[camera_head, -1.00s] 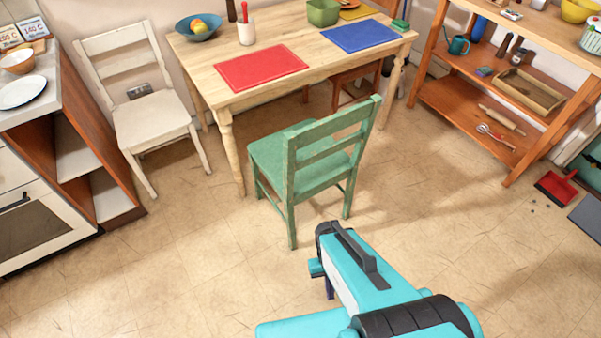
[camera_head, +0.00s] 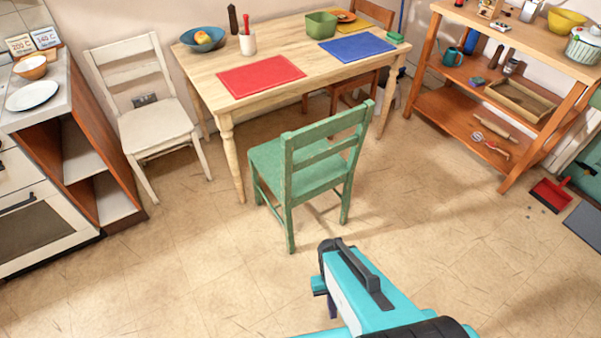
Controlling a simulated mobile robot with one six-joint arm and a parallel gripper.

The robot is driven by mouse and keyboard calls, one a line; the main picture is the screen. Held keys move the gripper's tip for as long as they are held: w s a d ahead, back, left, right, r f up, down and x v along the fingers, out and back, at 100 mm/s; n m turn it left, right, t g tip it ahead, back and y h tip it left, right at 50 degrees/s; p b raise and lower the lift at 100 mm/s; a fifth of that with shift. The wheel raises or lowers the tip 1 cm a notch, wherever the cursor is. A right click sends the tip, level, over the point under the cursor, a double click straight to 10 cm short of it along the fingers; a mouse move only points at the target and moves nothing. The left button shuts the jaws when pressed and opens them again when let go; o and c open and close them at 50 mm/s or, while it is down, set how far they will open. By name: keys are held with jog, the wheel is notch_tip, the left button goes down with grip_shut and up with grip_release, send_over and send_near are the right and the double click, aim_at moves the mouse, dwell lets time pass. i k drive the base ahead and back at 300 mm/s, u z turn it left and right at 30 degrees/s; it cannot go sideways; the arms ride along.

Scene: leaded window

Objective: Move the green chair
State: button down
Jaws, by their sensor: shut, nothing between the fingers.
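The green chair (camera_head: 315,158) stands upright on the floor in front of the wooden table (camera_head: 212,64). Its slatted back is towards me and to the right, and its seat faces the table. The seat's far edge is close to the table's near side; I cannot tell if they touch. My arm, teal and black, reaches in from the bottom. My gripper (camera_head: 332,307) is at its end, mostly hidden by the arm, with only a small dark part showing below. It is shut and empty, on the near side of the chair, apart from it.
A white chair (camera_head: 155,122) stands left of the table, beside the counter and oven (camera_head: 45,225). A wooden shelf (camera_head: 430,108) stands at the right. A red dustpan (camera_head: 550,195) lies on the floor near it. The floor left and right of the green chair is clear.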

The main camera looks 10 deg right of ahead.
aim_at(299, 167)
jog(key=z, duration=0.1)
jog(key=i, duration=0.95)
jog(key=u, duration=1.25)
jog(key=k, duration=0.1)
jog(key=z, duration=2.85)
